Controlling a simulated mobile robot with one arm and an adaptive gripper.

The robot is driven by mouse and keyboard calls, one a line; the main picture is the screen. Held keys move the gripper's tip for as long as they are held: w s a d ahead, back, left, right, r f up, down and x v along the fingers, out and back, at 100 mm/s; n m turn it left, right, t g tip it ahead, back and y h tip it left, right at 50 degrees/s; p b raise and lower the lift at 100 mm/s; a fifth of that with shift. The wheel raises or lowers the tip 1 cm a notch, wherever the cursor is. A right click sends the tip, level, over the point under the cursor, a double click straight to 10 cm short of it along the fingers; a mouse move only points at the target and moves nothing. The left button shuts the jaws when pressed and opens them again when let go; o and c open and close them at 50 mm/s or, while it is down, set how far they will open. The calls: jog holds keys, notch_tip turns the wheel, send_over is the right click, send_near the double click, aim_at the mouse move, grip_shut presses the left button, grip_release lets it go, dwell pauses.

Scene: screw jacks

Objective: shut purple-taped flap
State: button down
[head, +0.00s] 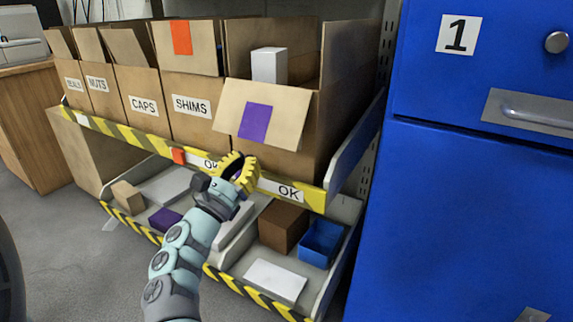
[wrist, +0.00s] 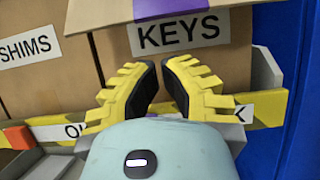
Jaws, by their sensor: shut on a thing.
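The flap (head: 284,115) with the purple tape (head: 254,122) hangs open, tilted outward over the front of the rightmost carton (head: 306,152). Its lower edge and tape (wrist: 170,8) show at the top of the wrist view, above the KEYS label (wrist: 178,33). My gripper (head: 244,168) is below the flap, in front of the carton and near the shelf rail. In the wrist view my gripper (wrist: 159,66) has its yellow fingers drawn in towards each other at the tips. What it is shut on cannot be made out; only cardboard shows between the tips.
A white box (head: 269,66) stands up inside the open carton. The SHIMS carton (head: 190,108), with an orange-taped flap, stands to its left. A striped rail (head: 300,194) runs below the cartons. A blue cabinet (head: 465,200) closes off the right side. A lower shelf holds several boxes.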

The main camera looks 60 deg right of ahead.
aim_at(258, 112)
jog(key=a+f+h+p, duration=0.2)
jog(key=a+f+p, duration=0.2)
jog(key=a+p, duration=0.15)
jog(key=x, duration=0.3)
jog(key=b+x, duration=0.1)
jog(key=x, duration=0.7)
jog(key=shift+s+d+f+b, duration=0.25)
jog(key=shift+s+b, duration=0.05)
jog(key=shift+b, duration=0.05)
jog(key=shift+w+a+r+p, duration=0.1)
jog(key=shift+a+r+p, duration=0.2)
jog(key=shift+p, duration=0.1)
jog(key=shift+a+r+p, duration=0.35)
jog(key=shift+a+p, duration=0.05)
jog(key=shift+a, duration=0.25)
jog(key=shift+a+r+p, duration=0.35)
jog(key=shift+a+p, duration=0.05)
jog(key=shift+a, duration=0.3)
jog(key=shift+a+r+t+y+p, duration=0.3)
jog(key=shift+y+p, duration=0.1)
jog(key=shift+p, duration=0.45)
